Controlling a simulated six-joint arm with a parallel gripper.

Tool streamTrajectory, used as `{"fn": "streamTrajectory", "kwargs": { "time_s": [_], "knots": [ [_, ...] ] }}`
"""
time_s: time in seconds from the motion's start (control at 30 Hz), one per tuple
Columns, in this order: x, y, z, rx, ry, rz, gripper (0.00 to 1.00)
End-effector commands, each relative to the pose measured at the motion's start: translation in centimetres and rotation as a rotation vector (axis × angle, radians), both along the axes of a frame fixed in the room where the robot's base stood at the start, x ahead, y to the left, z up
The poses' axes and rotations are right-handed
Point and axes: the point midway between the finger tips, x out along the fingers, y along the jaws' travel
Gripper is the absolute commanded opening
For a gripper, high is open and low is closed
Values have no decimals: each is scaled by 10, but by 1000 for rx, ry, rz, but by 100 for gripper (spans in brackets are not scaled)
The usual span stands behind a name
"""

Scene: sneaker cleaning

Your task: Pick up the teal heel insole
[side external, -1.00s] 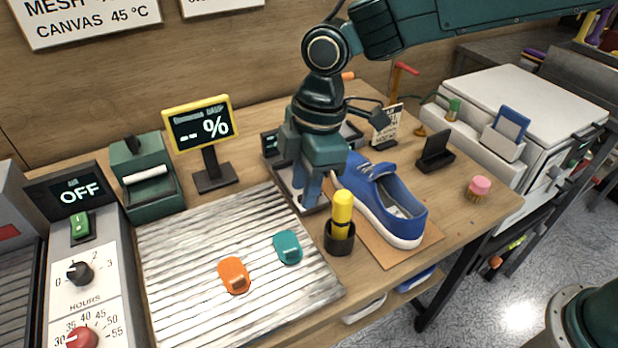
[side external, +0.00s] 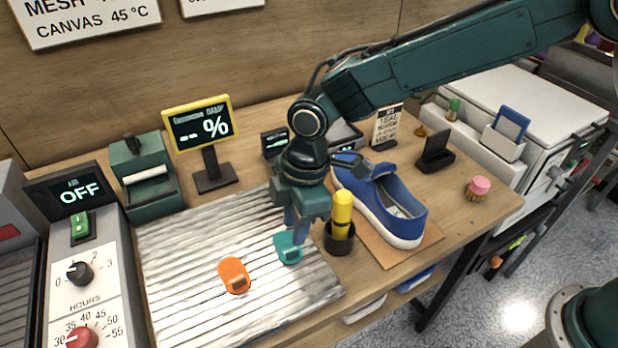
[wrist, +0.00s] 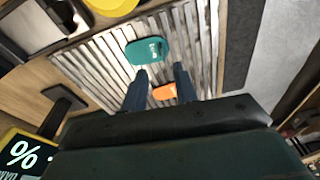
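The teal heel insole (side external: 289,250) lies on the right part of the ribbed metal rack (side external: 190,240), with a small raised tab on it. My gripper (side external: 293,232) is just above it, pointing down, its fingers overlapping the insole's far edge in the side view. In the wrist view the teal insole (wrist: 147,50) lies beyond the fingertips of my gripper (wrist: 160,76). The fingers are apart with nothing between them that I can see held. The orange insole (side external: 234,275) lies on the rack to the left of the teal one.
A black cup with a yellow-handled tool (side external: 341,215) stands close right of my gripper. A blue sneaker (side external: 385,205) sits on a brown mat behind it. A display stand (side external: 204,135) and a green box (side external: 145,175) stand behind the rack. The rack's left part is clear.

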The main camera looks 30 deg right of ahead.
Motion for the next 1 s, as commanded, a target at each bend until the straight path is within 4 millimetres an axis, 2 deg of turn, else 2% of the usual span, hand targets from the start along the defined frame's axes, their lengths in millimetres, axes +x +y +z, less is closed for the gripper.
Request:
{"fn": "streamTrajectory", "kwargs": {
  "time_s": [0.1, 0.47, 0.8, 1.0],
  "knots": [
    [0, 1, -8, -1, 1, 0, 29],
    [-1, 2, -15, -1, 1, 0, 29],
    [-4, 6, -51, -2, 2, -1, 29],
    [-4, 8, -60, -1, 0, -1, 29]
  ]
}}
